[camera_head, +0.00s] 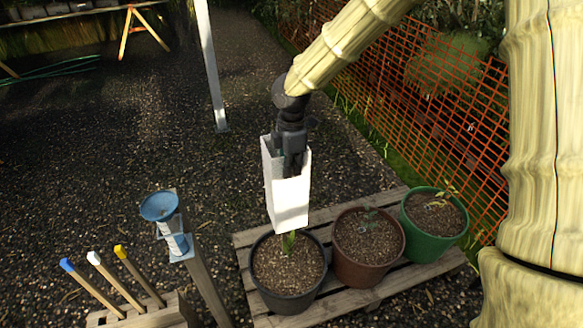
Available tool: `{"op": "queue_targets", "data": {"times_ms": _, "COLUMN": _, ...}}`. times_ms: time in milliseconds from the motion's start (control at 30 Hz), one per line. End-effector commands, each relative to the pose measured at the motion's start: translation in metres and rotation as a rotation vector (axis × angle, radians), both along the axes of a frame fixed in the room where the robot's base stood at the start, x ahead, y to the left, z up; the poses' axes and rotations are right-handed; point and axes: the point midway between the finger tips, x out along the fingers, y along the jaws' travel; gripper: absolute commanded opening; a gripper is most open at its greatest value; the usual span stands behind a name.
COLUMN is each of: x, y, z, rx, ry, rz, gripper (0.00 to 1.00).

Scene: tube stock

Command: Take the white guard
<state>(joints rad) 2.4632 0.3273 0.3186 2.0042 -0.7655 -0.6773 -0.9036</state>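The white guard (288,203) is a tall square tube, open at the top, upright over the black pot (281,301). A short green stem (289,241) shows below its lower edge, which looks a little above the soil. My gripper (291,170) points down at the guard's top edge, with its dark fingers overlapping the upper front wall. It looks shut on that wall; the fingertip inside the tube is hidden.
A brown pot (367,263) and a green pot (457,239) with seedlings stand right of the black pot on a wooden pallet (393,288). A post with a blue funnel (158,205) and a wooden block (158,318) holding colour-tipped stakes stand left. Orange mesh fence (400,80) runs behind right. Gravel is open at left.

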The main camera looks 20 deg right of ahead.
Motion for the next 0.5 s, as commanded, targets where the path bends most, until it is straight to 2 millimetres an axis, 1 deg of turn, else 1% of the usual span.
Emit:
{"op": "queue_targets", "data": {"times_ms": 33, "x": 0.0, "y": 0.0, "z": 0.006, "rx": 0.0, "ry": 0.0, "rz": 0.0, "gripper": 0.0}}
{"op": "queue_targets", "data": {"times_ms": 500, "x": 0.0, "y": 0.0, "z": 0.035, "rx": 0.0, "ry": -0.001, "rz": 0.001, "gripper": 0.0}}
